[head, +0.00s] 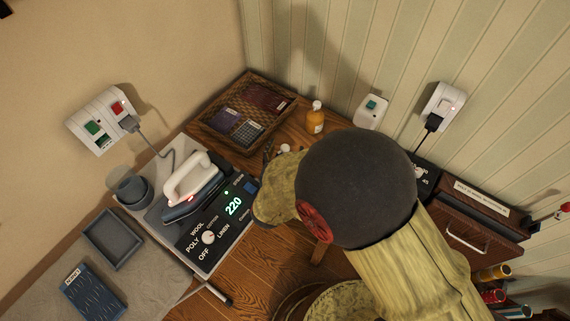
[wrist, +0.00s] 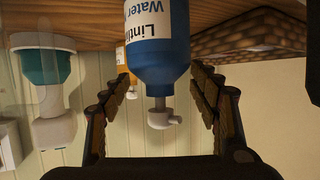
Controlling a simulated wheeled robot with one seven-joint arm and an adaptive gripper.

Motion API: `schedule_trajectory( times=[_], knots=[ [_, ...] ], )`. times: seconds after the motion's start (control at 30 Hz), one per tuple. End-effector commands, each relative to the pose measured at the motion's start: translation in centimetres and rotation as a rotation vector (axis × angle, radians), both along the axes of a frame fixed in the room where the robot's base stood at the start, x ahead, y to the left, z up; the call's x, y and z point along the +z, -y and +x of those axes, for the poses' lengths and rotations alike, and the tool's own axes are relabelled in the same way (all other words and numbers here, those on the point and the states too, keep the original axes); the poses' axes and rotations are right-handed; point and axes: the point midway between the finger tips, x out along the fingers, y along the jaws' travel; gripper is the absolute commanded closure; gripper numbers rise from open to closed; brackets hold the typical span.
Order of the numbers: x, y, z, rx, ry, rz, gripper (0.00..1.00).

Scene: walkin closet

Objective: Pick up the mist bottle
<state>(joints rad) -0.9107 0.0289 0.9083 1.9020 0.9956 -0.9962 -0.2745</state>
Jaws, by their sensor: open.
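The mist bottle appears to be the blue bottle (wrist: 158,68) with a white label and a pale nozzle (wrist: 160,118), seen inverted in the wrist view. It stands on the wooden counter, between the two fingers of my gripper (wrist: 160,88). The fingers are spread, with a visible gap on each side of the bottle. In the head view my arm covers most of this spot. Only a small pale top (head: 285,148), likely the nozzle, shows beside it.
An orange bottle (head: 315,118) stands close behind, near the striped wall. A wicker tray (head: 204,125) lies to the left. A teal-and-white object (wrist: 48,75) is at left in the wrist view.

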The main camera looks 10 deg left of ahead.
Motion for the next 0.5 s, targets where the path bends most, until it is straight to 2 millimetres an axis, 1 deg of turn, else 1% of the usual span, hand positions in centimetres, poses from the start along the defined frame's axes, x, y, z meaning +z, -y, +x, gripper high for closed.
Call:
schedule_trajectory(
  times=[0.03, 0.1, 0.2, 0.4, 0.5],
  knots=[
    [-0.5, 0.1, 0.9, -0.005, 0.0, 0.001, 0.39],
    [-0.9, 0.0, 1.7, -0.003, 0.0, 0.0, 0.39],
    [-1.0, -0.1, 2.4, -0.001, 0.0, 0.001, 0.39],
    [-0.9, -0.1, 2.5, 0.0, 0.0, 0.0, 0.39],
    [-0.9, -0.1, 2.5, 0.0, 0.0, 0.0, 0.44]
  ],
)
